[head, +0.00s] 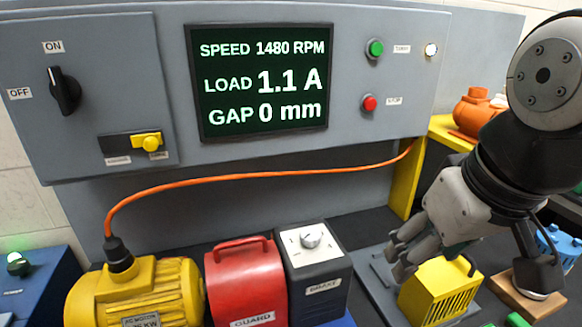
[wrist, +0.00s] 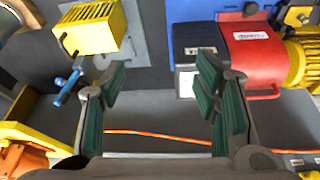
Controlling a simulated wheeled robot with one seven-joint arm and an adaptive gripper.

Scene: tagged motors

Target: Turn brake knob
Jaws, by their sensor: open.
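The brake box (head: 322,287) is a dark box with a light top panel and a "BRAKE" label. Its round silver knob (head: 311,237) sits on that top panel. My gripper (head: 398,257) is to the right of the brake box and apart from it. In the wrist view my gripper (wrist: 160,75) is open with nothing between its green-padded fingers. The brake box (wrist: 190,52) shows there just beyond the right-hand finger, with its pale panel (wrist: 187,84) partly in view.
A red guard (head: 245,283) and a yellow motor (head: 140,293) stand left of the brake box. A yellow vented block (head: 437,290) is below my gripper. An orange cable (head: 250,175) runs behind, below the control panel with its display (head: 262,80).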

